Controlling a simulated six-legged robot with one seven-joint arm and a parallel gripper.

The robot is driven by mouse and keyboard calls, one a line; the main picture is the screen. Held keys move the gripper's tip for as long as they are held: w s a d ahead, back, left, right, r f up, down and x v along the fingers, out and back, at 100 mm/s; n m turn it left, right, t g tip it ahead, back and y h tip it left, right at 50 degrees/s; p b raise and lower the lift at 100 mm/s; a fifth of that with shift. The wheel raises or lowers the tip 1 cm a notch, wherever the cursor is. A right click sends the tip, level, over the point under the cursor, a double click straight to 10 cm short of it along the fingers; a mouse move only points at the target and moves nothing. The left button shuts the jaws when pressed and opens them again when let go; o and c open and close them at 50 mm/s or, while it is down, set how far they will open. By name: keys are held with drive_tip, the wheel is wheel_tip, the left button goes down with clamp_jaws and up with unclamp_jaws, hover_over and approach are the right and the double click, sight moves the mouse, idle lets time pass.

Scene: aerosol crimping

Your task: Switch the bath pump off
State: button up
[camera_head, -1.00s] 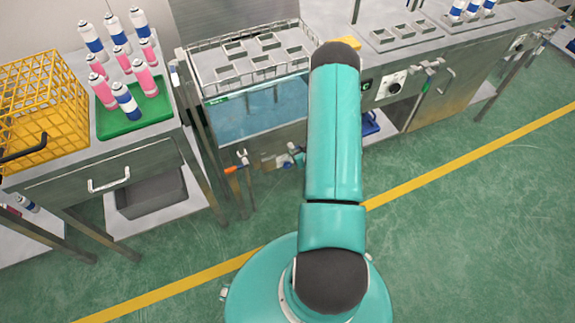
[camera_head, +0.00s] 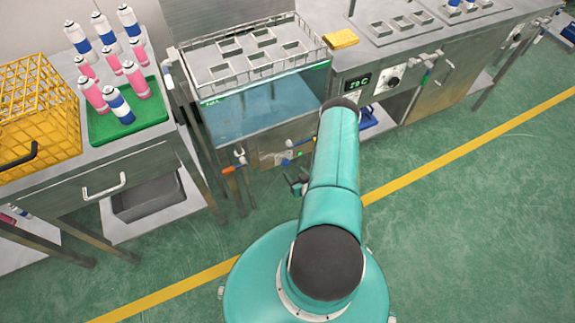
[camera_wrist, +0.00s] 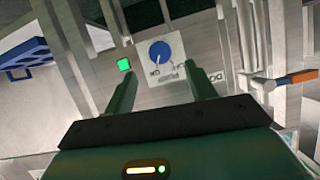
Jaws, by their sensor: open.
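The bath pump's switch is a round blue knob (camera_wrist: 161,52) on a white plate (camera_wrist: 173,74) in the wrist view, with small lettering on the plate that appears upside down. The knob's exact setting is too small to read. A green lamp (camera_wrist: 124,65) glows beside the plate; it also shows in the head view (camera_head: 300,154). My gripper (camera_wrist: 164,80) is open, its fingers apart on either side of the plate's lower part, with the knob beyond and between them. No contact with the knob shows. In the head view my gripper (camera_head: 297,185) is partly hidden behind my arm.
The water bath (camera_head: 250,112) stands above the switch panel, with a wire rack (camera_head: 262,72) over it. A lever with an orange handle (camera_wrist: 298,78) sticks out at the right in the wrist view. A blue object (camera_wrist: 25,57) lies at its left. Green floor in front is free.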

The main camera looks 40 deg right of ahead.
sight(287, 164)
drive_tip(key=x, duration=0.7)
drive_tip(key=shift+w+f, duration=0.1)
drive_tip(key=shift+w, duration=0.05)
drive_tip(key=c, duration=1)
